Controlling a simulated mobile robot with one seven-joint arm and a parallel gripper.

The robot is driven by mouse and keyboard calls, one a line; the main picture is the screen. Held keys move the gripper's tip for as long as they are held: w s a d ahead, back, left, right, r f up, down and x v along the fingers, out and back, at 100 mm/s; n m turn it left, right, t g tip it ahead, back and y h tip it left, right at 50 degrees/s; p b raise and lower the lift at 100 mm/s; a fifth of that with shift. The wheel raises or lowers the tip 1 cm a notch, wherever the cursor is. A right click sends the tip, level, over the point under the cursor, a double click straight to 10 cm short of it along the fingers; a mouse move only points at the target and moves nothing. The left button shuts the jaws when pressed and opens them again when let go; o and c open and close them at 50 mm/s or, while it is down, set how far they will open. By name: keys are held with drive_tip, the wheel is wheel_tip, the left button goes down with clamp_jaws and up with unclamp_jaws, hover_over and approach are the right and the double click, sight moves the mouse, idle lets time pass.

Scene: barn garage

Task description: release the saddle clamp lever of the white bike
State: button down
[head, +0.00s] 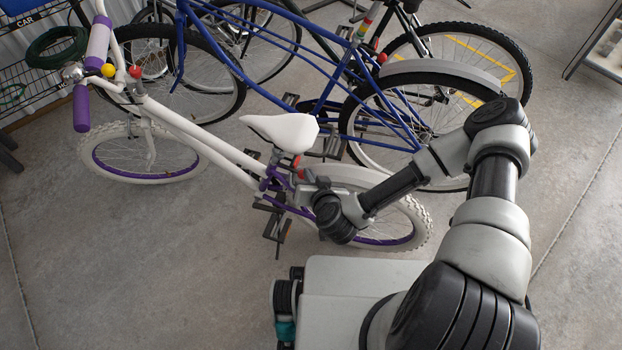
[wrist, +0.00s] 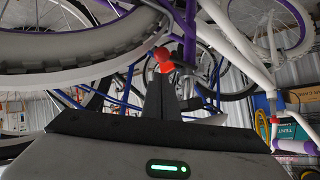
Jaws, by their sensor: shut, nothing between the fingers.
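A small red lever (head: 297,162) shows just below the saddle at the seat post. My gripper (head: 302,184) is beside the seat post, just under the red lever. In the wrist view my gripper (wrist: 160,90) has its dark fingers together with nothing between them. The red lever (wrist: 163,57) shows right at the fingertips; whether they touch I cannot tell. The rear wheel (wrist: 80,50) fills the upper left, and the saddle is not clearly seen there.
A blue bike (head: 310,100) stands close behind the white one, with more bikes beyond it. A wire rack (head: 35,90) is at the left, and a shelf (head: 600,45) at the top right. Concrete floor (head: 120,260) is clear at the lower left.

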sight(291, 169)
drive_tip(key=b+x, duration=0.1)
drive_tip(key=x, duration=0.5)
drive_tip(key=shift+s+r, duration=0.1)
drive_tip(key=shift+r, duration=0.05)
